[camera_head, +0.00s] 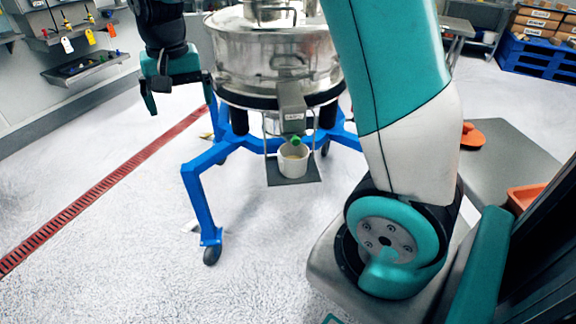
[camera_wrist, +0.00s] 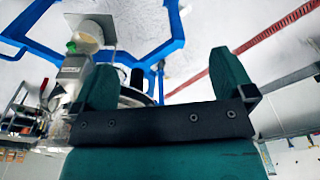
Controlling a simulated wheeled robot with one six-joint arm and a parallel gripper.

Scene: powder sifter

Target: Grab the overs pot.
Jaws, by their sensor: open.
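The overs pot is a small white pot (camera_head: 293,160) on a grey shelf plate (camera_head: 291,180) under the spout (camera_head: 291,100) of the steel sifter (camera_head: 265,58). Some tan material shows inside it. A green piece (camera_head: 295,140) sits at the spout's end just above the pot. In the wrist view the pot (camera_wrist: 89,31) is at the upper left, beyond the fingers. My gripper (camera_head: 177,97) is open and empty, to the left of the sifter and well apart from the pot. Its two fingers also show in the wrist view (camera_wrist: 165,85).
The sifter stands on a blue wheeled frame (camera_head: 200,195) whose legs spread around the pot. A wall shelf (camera_head: 88,67) is at the left, a grey table (camera_head: 512,160) at the right. Open floor with a red drain strip (camera_head: 100,192) lies at the left.

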